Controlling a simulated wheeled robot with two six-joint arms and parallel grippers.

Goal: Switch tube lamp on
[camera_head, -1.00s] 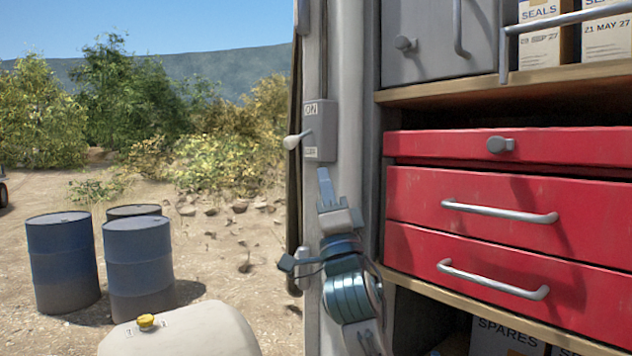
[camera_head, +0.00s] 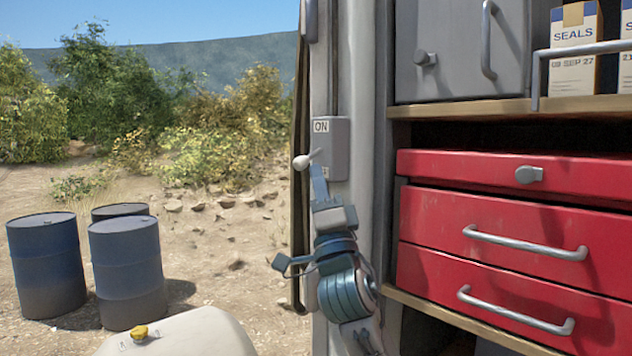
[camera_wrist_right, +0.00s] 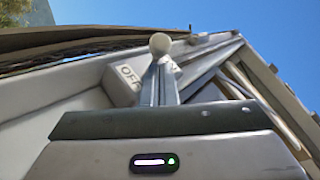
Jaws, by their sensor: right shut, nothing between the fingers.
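A grey switch box (camera_head: 332,163) with an ON label at its top is fixed to the door post. Its lever with a pale round knob (camera_head: 301,162) sticks out to the left and tilts down. In the right wrist view the knob (camera_wrist_right: 160,43) shows just beyond my fingertips, with an OFF label (camera_wrist_right: 130,78) beside it. My right gripper (camera_head: 318,172) is shut and empty, pointing up, its tips right under the lever. I cannot tell whether they touch it. No lamp tube is identifiable. My left gripper is not in view.
Red drawers (camera_head: 490,225) with metal handles and a wooden shelf (camera_head: 470,108) with cartons (camera_head: 574,60) stand to the right. A tan tank with a yellow cap (camera_head: 140,332) is at the bottom. Blue drums (camera_head: 128,270) stand outside on the left, where the ground is open.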

